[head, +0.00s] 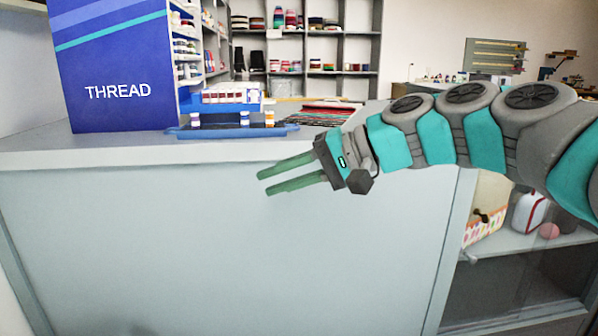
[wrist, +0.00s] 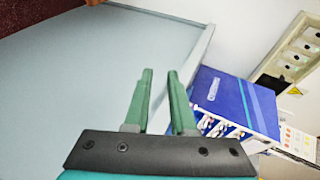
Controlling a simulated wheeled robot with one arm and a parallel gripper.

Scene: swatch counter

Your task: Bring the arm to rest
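My gripper (head: 262,182) is at the end of my teal and grey arm, which reaches in from the right in the head view. The gripper points left in front of the counter's pale front panel, just below the top edge. Its two green fingers are apart with nothing between them. In the wrist view the fingers (wrist: 160,75) also stand apart and empty.
A blue THREAD box (head: 115,70) stands on the counter (head: 40,150). A blue tray (head: 215,132) holding small spools is to its right. Space before the panel is clear.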

